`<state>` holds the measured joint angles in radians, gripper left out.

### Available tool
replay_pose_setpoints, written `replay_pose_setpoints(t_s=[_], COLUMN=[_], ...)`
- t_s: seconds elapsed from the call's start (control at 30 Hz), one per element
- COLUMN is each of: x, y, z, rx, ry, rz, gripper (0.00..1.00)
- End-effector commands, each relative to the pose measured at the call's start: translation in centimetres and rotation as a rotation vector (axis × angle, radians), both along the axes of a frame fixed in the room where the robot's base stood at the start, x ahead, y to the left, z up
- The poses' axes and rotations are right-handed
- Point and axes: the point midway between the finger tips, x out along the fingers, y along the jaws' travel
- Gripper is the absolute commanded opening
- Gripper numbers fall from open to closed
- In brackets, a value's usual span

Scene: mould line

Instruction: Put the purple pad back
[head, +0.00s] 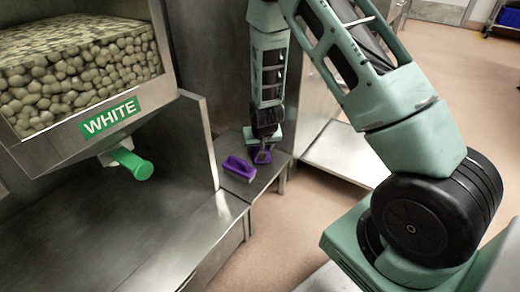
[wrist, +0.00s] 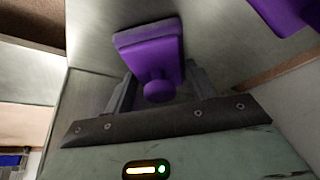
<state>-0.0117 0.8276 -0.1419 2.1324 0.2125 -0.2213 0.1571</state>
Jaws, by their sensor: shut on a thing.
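My gripper (head: 264,146) points down over the far end of a steel ledge. It is shut on a purple pad (head: 260,155), mostly hidden behind the fingers. In the wrist view the held purple pad (wrist: 152,50) sits between the two fingers of my gripper (wrist: 160,88), with its round knob toward the camera. I cannot tell whether the pad touches the ledge. A second purple piece (head: 238,168), block-shaped with a raised grip, lies on the ledge just left of my gripper. A purple piece also shows at the wrist view's top right corner (wrist: 288,12).
A steel bin (head: 78,135) labelled WHITE, full of pale round pieces, stands at the left with a green handle (head: 132,164) below. An upright steel panel (head: 200,135) borders the ledge (head: 262,183). A low steel platform (head: 345,155) is to the right, with open floor beyond.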

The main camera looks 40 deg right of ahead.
Motion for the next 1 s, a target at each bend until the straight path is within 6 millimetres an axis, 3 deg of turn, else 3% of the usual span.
replay_pose_setpoints(t_s=[0.17, 0.2, 0.27, 0.63, 1.0], x=[0.0, 0.0, 0.0, -0.1, -2.7], y=[0.0, 0.0, 0.0, 0.0, 1.3], z=[-0.3, -0.2, -0.2, 0.5, 7.3], rx=[0.0, 0.0, 0.0, 0.0, 0.0], ry=[0.0, 0.0, 0.0, 0.0, 0.0], rz=[0.0, 0.0, 0.0, 0.0, 0.001], gripper=[0.34, 0.64, 0.77, 0.77, 0.77])
